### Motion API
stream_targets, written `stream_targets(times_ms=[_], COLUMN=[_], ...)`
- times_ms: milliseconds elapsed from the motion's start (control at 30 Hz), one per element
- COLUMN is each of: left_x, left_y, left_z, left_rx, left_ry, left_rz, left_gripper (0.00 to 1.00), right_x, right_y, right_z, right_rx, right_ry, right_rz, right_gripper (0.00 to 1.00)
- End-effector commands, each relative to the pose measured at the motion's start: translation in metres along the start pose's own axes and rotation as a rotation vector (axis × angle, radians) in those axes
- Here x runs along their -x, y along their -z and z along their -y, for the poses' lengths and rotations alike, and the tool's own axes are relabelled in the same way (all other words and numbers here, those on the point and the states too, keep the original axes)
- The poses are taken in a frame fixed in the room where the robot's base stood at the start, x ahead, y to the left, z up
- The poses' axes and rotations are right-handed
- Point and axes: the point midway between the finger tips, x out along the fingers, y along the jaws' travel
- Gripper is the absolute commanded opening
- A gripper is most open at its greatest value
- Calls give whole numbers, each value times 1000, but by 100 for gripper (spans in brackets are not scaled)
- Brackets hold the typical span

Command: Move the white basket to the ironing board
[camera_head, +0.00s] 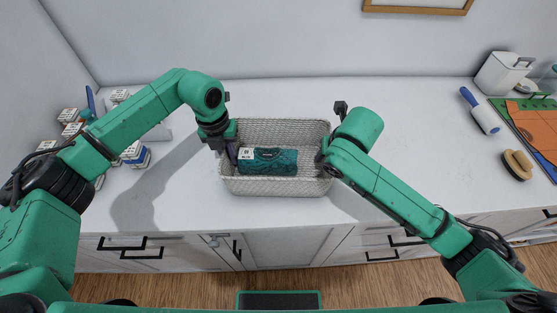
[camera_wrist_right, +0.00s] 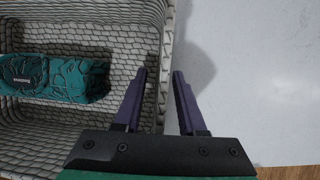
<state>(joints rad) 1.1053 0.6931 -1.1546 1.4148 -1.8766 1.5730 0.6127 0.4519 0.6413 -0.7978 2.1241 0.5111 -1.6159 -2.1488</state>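The white woven basket (camera_head: 285,187) stands on the white counter, with a folded teal patterned cloth (camera_head: 272,163) inside. My left gripper (camera_head: 232,152) is at the basket's left rim; its fingers are partly hidden, so its grip is unclear. My right gripper (camera_head: 321,160) is at the right rim. In the right wrist view, the right gripper (camera_wrist_right: 160,74) has its purple fingers apart, one inside the basket (camera_wrist_right: 125,40) and one outside, with the wall between them. The cloth (camera_wrist_right: 55,78) lies left of the fingers. No ironing board is in view.
Several small boxes (camera_head: 133,153) stand on the counter (camera_head: 400,120) at the left. At the right are a white container (camera_head: 502,73), a blue-and-white tool (camera_head: 480,110), a brush (camera_head: 517,165) and an orange sheet (camera_head: 537,127). The counter behind the basket is clear.

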Motion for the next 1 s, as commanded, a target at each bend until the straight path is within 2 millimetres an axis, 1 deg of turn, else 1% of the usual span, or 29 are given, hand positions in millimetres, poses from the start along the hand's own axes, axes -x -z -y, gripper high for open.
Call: stream_targets(times_ms=[100, 267, 300, 333, 400, 1000], left_x=[-4, -3, -3, -3, -3, -3], left_y=[0, 0, 0, 0, 0, 0], left_z=[0, 0, 0, 0, 0, 0], left_rx=[-1, -1, -1, -1, -1, 0], left_ry=[0, 0, 0, 0, 0, 0], left_rz=[0, 0, 0, 0, 0, 0], left_gripper=[12, 12, 9, 0, 0, 0], right_x=[-4, -3, -3, -3, -3, -3], right_y=[0, 0, 0, 0, 0, 0], right_z=[0, 0, 0, 0, 0, 1], right_rx=[0, 0, 0, 0, 0, -1], right_ry=[1, 1, 1, 1, 1, 2], right_rz=[0, 0, 0, 0, 0, 0], right_gripper=[40, 40, 36, 25, 0, 0])
